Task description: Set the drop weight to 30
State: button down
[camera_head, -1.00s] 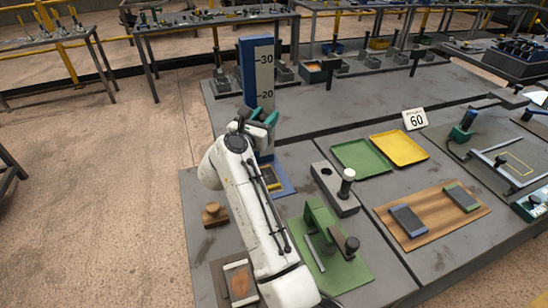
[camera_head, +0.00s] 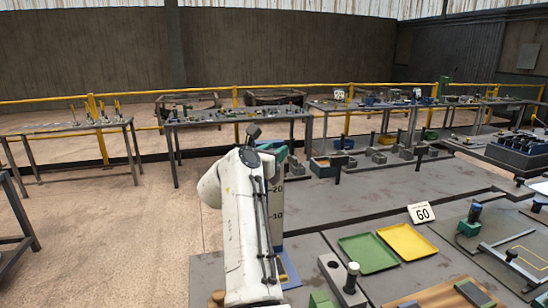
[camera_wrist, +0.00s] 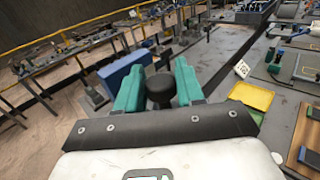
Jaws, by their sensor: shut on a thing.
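The drop-weight stand is a column with a pale scale plate (camera_head: 276,200). The marks 20 and 10 show in the head view; the part above 20 is hidden behind my arm and gripper. My gripper (camera_head: 264,144) is high on the column, above the 20 mark. A round black knob (camera_head: 253,132) shows at it. In the wrist view, the teal fingers of my gripper (camera_wrist: 159,76) are shut on the black knob (camera_wrist: 160,92). The blue column top (camera_wrist: 125,78) is just left of the fingers. The exact height against the scale cannot be read.
A green tray (camera_head: 369,253) and a yellow tray (camera_head: 407,241) lie to the right, with a 60 sign (camera_head: 422,212) behind them. A grey block with a white-topped peg (camera_head: 351,280) stands closer. Crowded tables (camera_head: 240,116) stand farther back.

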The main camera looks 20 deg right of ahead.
jog(key=c, duration=0.8)
grip_release()
jog(key=b+v, duration=0.2)
jog(key=v, duration=0.8)
jog(key=shift+s+a+b, duration=0.25)
jog(key=shift+a+b, duration=0.05)
jog(key=shift+b, duration=0.05)
